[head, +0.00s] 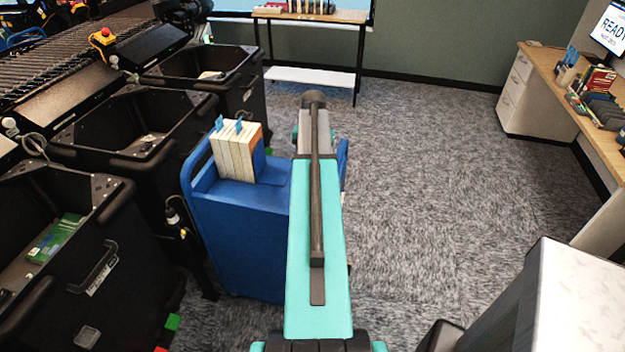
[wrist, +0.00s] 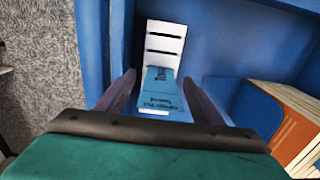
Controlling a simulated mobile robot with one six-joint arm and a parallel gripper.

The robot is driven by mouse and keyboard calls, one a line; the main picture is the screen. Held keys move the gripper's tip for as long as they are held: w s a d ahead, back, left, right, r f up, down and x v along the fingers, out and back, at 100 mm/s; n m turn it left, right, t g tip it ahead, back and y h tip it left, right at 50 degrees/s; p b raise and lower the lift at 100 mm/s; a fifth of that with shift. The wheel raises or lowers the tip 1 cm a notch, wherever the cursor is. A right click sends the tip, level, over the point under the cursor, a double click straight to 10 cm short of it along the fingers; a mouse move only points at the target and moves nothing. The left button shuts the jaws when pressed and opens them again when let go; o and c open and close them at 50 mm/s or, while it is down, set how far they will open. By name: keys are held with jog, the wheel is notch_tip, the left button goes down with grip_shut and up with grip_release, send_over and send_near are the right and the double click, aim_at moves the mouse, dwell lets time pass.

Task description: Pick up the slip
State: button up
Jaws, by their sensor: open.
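A blue slip (wrist: 165,86) with dark printing shows in the wrist view, in front of a white piece (wrist: 163,46) with dark bars. My gripper (wrist: 158,78) is open, its two dark fingers on either side of the slip, with gaps left on both sides. I cannot tell how deep the slip sits between the fingers. In the head view my arm hides the gripper and this slip. Other blue slips (head: 220,123) stick up from books (head: 238,155) on a blue cart (head: 235,220).
Blue cart walls (wrist: 225,40) lie close around my gripper, and books (wrist: 295,130) stand at the right in the wrist view. Black bins (head: 135,130) line the left in the head view. A desk (head: 560,70) stands at the right. Carpet (head: 430,150) between is clear.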

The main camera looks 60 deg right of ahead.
notch_tip(320, 180, down, 2)
jog(key=shift+f+b, duration=0.2)
jog(key=shift+b, duration=0.3)
jog(key=c, duration=0.9)
